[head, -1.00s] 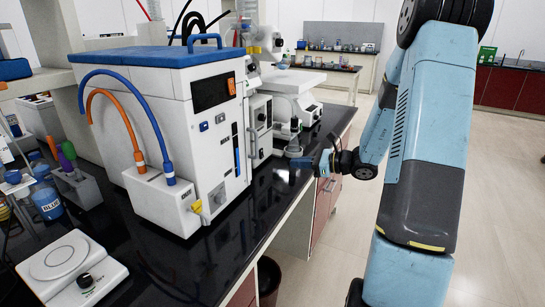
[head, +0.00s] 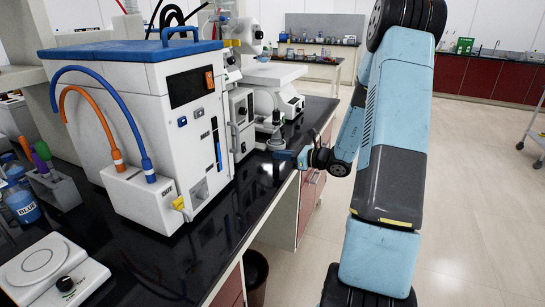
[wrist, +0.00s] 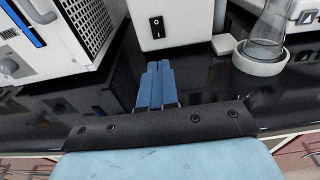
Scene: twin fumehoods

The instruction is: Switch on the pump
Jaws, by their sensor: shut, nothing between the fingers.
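A white box with a black rocker switch (wrist: 157,27) on its front stands straight ahead in the wrist view; I take this box (wrist: 180,30) to be the pump. The switch carries a circle and a line mark; which side is pressed I cannot tell. In the head view a narrow white unit (head: 241,103) beside the large bath unit seems to be the same box, its switch too small to make out. My gripper (wrist: 158,66) has its blue fingers shut and empty, low over the black bench, below and short of the switch. It also shows in the head view (head: 280,155).
A glass vessel (wrist: 268,30) in a white round holder (wrist: 258,64) stands right of the box. The large white unit with blue lid (head: 155,105) is close on the left. The bench front (head: 250,215) is clear; open floor lies right.

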